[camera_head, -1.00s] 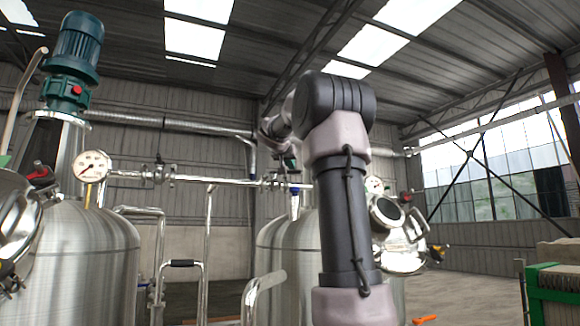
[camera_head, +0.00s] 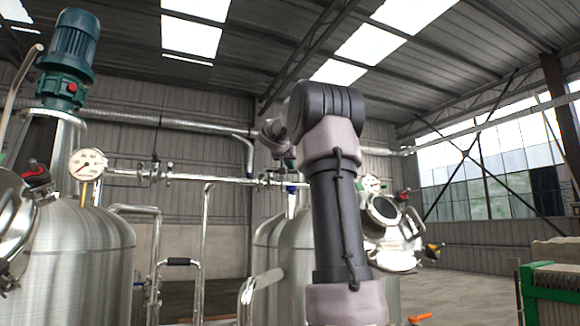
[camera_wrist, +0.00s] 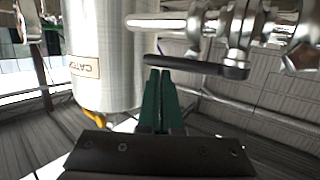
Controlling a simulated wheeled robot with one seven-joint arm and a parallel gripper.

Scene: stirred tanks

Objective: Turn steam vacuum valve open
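In the wrist view, a black lever handle (camera_wrist: 195,66) lies nearly level in the picture. It is attached to a steel valve body (camera_wrist: 238,32) on a pipe at the upper right. My gripper (camera_wrist: 160,73) has two dark green fingers side by side with only a thin gap between them, and nothing shows between them. The fingertips are at the lower edge of the lever, left of its middle; I cannot tell whether they touch it. In the head view my arm hides the gripper and probably the lever.
A steel cylinder with a partly readable label (camera_wrist: 86,66) is close on the left in the wrist view. In the head view, steel tanks (camera_head: 80,255) stand left and centre, with a pressure gauge (camera_head: 87,164) and pipes between them. A green-framed rack (camera_head: 550,290) is at lower right.

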